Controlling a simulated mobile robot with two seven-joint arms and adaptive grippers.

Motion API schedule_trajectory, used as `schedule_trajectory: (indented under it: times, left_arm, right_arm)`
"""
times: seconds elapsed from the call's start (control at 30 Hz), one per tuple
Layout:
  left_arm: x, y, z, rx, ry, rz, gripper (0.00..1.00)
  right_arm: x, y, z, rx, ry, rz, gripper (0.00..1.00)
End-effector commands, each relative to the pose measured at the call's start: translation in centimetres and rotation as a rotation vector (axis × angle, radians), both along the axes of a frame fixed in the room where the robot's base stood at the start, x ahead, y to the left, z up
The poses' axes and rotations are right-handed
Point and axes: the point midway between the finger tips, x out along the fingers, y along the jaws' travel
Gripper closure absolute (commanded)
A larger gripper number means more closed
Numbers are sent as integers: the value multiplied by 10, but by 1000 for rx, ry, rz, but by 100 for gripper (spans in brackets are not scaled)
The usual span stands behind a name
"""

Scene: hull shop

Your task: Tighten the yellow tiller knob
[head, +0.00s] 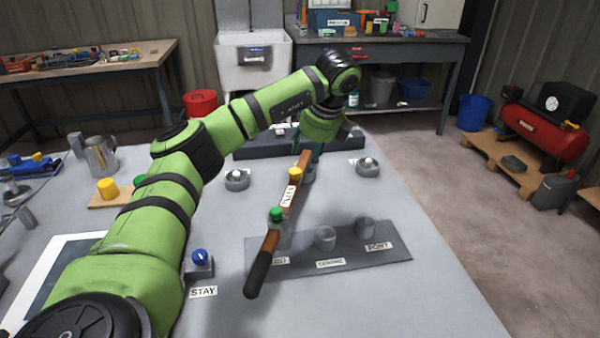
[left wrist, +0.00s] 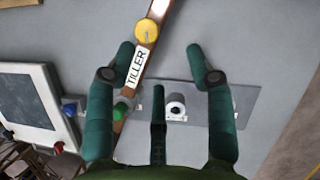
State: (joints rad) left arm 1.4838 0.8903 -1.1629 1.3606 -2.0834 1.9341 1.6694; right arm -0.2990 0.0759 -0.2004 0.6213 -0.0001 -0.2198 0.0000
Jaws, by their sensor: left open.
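The yellow tiller knob (head: 295,173) sits on top of the wooden tiller (head: 300,165), toward its far end. In the left wrist view the yellow knob (left wrist: 147,31) lies ahead, between the fingertips and slightly left of middle. The tiller carries a TILLER label, a green knob (head: 276,215) and a black grip (head: 262,264) at its near end. My left gripper (head: 316,155) is open and empty, over the far part of the tiller; its spread fingers also show in the left wrist view (left wrist: 160,48). I see no contact with the knob. My right gripper is out of view.
A grey plate (head: 350,256) with upright posts and labels lies right of the tiller. A blue STAY knob (head: 200,257) stands near the left arm. Another yellow knob (head: 108,188) is on a wooden board at left. Grey bases flank the tiller. The bench's right side is clear.

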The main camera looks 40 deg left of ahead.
Motion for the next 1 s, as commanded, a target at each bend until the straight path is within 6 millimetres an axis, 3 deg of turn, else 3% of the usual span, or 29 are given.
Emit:
schedule_trajectory:
  times: [0.17,0.6,0.93,1.0]
  left_arm:
    - [-8,18,-1,38,14,61,46]
    - [-3,38,-54,33,12,56,46]
    - [-3,39,-59,33,11,53,46]
    - [-3,39,-59,33,11,53,74]
  right_arm:
    - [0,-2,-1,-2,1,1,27]
    - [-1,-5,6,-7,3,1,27]
    - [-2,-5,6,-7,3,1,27]
    - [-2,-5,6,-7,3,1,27]
